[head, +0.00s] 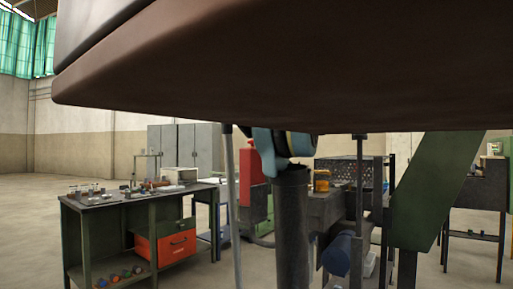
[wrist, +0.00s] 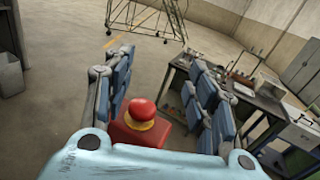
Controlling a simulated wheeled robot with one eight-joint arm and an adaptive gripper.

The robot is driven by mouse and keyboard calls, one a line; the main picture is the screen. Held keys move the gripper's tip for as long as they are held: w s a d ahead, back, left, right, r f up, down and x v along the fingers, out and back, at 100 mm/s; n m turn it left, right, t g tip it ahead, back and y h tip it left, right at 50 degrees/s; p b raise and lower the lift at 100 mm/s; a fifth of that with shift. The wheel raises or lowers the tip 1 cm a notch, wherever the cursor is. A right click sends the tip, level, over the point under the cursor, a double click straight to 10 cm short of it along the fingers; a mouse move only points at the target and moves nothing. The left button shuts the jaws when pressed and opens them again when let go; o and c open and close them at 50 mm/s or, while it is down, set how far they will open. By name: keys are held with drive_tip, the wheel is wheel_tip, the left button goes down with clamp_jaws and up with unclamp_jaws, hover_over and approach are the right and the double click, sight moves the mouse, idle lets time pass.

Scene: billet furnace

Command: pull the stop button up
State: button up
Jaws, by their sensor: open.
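The stop button (wrist: 143,109) shows in the wrist view as a red mushroom cap on a yellow collar (wrist: 134,122), mounted on a red box (wrist: 147,133). My gripper (wrist: 163,84) is open, with one blue padded finger to the left of the button and the other to the right. The cap shows between the fingers in the picture, nearer the left one. I see a gap to the right finger; whether the left finger touches the cap I cannot tell. The lower part of the box is hidden behind my gripper's body. I cannot make out the button in the head view.
A large dark brown slab (head: 290,75) blocks the upper head view. A green workbench (head: 100,203) with small tools and a red drawer (head: 166,246) stands at left. The wrist view shows rolling stairs (wrist: 155,14), a grey bin (wrist: 10,76) and open floor beyond.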

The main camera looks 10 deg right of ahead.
wheel_tip(320, 180, down, 8)
drive_tip(key=s+d+m, duration=0.1)
drive_tip(key=s+d, duration=0.1)
drive_tip(key=shift+t, duration=0.3)
drive_tip(key=x, duration=0.5)
drive_tip(key=shift+w+a+r, duration=0.15)
drive_tip(key=shift+w+r, duration=0.15)
drive_tip(key=shift+w, duration=0.05)
drive_tip(key=shift+w+a, duration=0.3)
drive_tip(key=shift+a, duration=0.4)
